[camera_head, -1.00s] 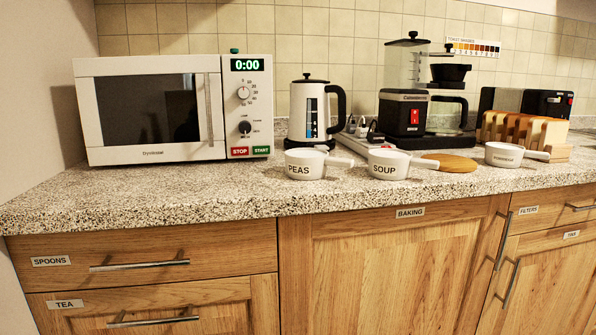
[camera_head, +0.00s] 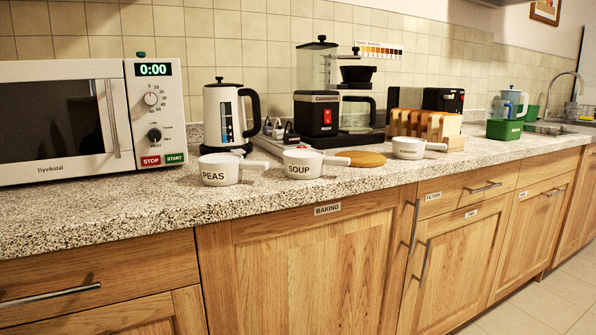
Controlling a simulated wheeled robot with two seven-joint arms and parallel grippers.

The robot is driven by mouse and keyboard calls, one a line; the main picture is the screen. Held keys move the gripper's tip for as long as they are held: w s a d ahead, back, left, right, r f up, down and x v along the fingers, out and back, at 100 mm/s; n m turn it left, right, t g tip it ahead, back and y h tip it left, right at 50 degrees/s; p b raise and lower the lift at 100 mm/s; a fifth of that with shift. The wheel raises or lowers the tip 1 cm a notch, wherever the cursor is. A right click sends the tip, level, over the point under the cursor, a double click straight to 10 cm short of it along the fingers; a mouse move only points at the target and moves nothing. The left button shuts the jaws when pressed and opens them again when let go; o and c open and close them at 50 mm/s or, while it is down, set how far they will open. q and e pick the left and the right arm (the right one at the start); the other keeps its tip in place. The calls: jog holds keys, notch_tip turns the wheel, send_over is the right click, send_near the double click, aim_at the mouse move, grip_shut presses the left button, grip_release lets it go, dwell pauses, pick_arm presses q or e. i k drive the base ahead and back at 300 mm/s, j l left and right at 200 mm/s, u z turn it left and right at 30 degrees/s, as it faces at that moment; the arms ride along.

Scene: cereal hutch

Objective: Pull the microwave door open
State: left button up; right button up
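The white microwave (camera_head: 158,110) stands on the counter at the left, its left side cut off by the picture edge. Its door (camera_head: 60,118) has a dark window and looks shut. A vertical silver door handle (camera_head: 112,118) runs along the door's right side, beside the control panel. The panel has a green 0:00 display (camera_head: 153,69), two dials, and red STOP and green START buttons. Neither of my grippers shows in the head view.
Bowls marked PEAS (camera_head: 219,170) and SOUP (camera_head: 301,164) stand near the counter's front edge, right of the microwave. A kettle (camera_head: 222,115), coffee maker (camera_head: 318,112) and toast rack (camera_head: 425,124) stand behind. Speckled counter (camera_head: 120,207) in front of the microwave is clear.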

aim_at(61, 119)
jog(key=u, duration=1.35)
